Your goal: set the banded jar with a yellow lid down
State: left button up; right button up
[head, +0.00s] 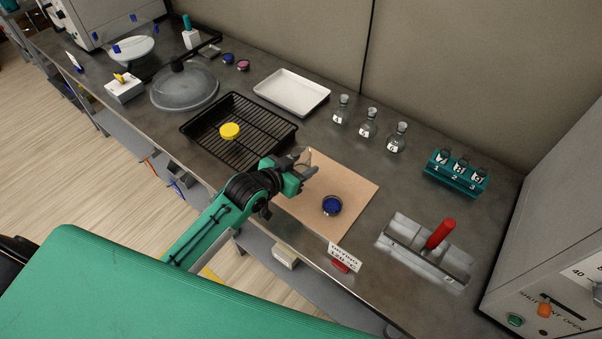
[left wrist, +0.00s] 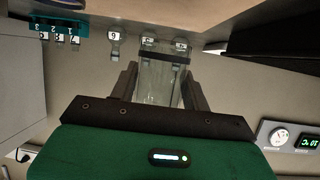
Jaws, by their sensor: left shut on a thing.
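My left gripper (head: 303,163) is shut on a clear glass jar over the far left part of the tan board (head: 352,185). In the left wrist view the jar (left wrist: 160,82) shows between the fingers, with a dark band (left wrist: 165,56) around it; no yellow lid shows on it there. In the head view the gripper hides most of the jar. I cannot tell whether its base touches the board. A round yellow lid (head: 229,131) shows on the black wire rack (head: 262,118), left of the gripper. My right gripper is not in view.
A dark blue round item (head: 332,205) sits on the board, right of the gripper. Several labelled flasks (head: 368,124) stand behind the board. A white tray (head: 291,92) lies behind the rack. A grey holder with a red handle (head: 440,234) is at right. The board's near left part is clear.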

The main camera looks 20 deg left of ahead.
pick_arm(q)
jog(key=shift+f, duration=1.95)
jog(key=shift+f, duration=0.15)
jog(key=o, duration=1)
jog(key=shift+s+r, duration=0.15)
jog(key=shift+r, duration=0.05)
jog(key=b+v, duration=0.1)
jog(key=v, duration=1)
jog(key=shift+s+a+r, duration=0.15)
jog(key=shift+s+a, duration=0.1)
